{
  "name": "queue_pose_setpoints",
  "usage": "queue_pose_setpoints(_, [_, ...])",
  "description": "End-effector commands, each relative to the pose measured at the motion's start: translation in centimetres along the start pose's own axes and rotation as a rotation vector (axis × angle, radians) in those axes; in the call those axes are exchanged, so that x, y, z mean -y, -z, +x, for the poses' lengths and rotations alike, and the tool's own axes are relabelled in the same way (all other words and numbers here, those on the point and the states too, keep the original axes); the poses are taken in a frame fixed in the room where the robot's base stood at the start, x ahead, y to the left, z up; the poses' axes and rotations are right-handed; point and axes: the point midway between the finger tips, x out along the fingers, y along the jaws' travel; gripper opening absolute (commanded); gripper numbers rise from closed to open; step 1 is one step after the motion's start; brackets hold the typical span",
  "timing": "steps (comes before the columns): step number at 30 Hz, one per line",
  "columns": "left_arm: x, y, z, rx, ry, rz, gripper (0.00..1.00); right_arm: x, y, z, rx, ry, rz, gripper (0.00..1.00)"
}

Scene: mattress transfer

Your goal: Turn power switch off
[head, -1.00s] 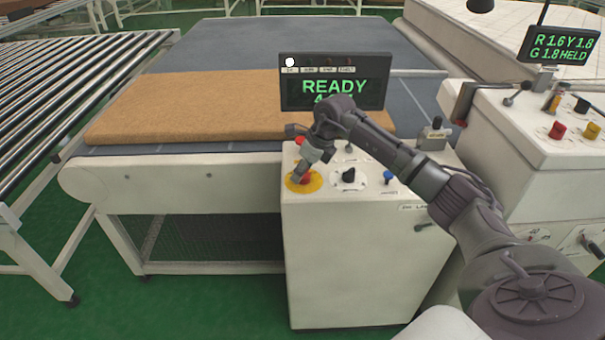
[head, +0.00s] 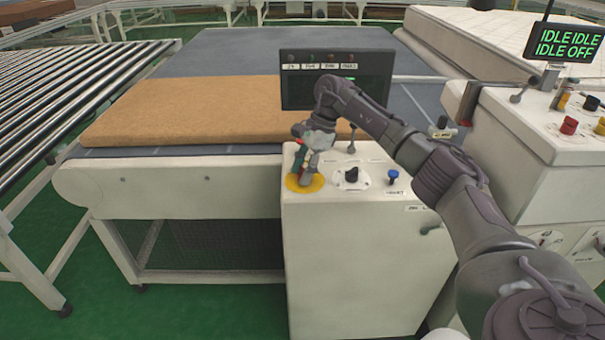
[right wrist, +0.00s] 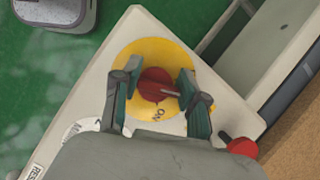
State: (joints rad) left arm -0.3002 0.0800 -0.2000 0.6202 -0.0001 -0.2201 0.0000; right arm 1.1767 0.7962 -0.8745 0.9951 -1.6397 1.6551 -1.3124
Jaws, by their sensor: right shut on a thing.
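My right gripper (right wrist: 153,86) is shut on the red knob, one finger on each side. In the head view the gripper (head: 306,178) comes down over the yellow plate (head: 315,187) and hides most of the knob. The console display (head: 352,90) is dark, with little text visible behind my arm. My left gripper is not in view.
A black selector (head: 351,174) and a blue button (head: 393,174) sit right of the plate. A red knob (right wrist: 242,147) is close to the gripper. A brown mattress (head: 190,110) lies on the grey conveyor. A second console's display (head: 566,43) reads "IDLE IDLE IDLE OFF".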

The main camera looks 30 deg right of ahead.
Motion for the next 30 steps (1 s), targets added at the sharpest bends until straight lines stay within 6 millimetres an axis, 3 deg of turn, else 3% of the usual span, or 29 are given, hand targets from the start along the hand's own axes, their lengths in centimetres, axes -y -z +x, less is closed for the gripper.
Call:
queue_pose_setpoints(13, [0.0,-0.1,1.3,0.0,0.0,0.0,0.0,0.0,-0.1,-0.1,-0.001,-0.114,-0.286,0.08])
queue_pose_setpoints(30, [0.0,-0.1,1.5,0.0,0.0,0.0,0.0,-0.1,-0.1,-0.1,-0.002,-0.147,-0.369,0.08])
